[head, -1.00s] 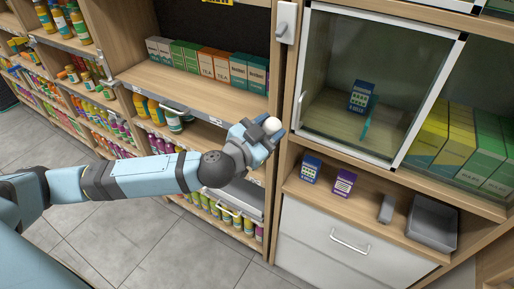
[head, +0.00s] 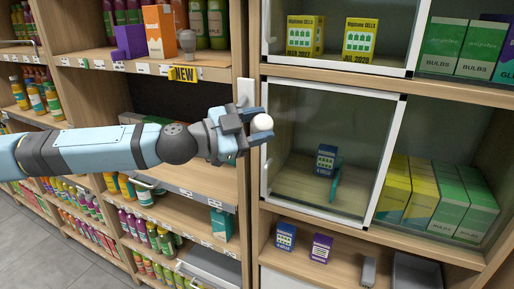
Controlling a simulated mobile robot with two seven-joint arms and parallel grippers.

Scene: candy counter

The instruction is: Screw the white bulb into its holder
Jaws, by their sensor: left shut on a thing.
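My left gripper (head: 250,128) is shut on the white bulb (head: 263,122), whose round end sticks out between the fingers to the right. The gripper is in front of the wooden post between the open shelves and the glass-fronted cabinet. A grey bulb-shaped piece (head: 187,41) stands on the upper shelf, above and left of the gripper; I cannot tell whether it is the holder. A pale plate (head: 246,92) is on the post just above the gripper, partly hidden by it. My right gripper is not in view.
A glass door in a white frame (head: 378,160) closes the compartment right of the gripper, with a blue box (head: 326,159) inside. A purple piece (head: 130,42) and an orange box (head: 158,31) stand on the upper shelf. Bottles fill the lower shelves.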

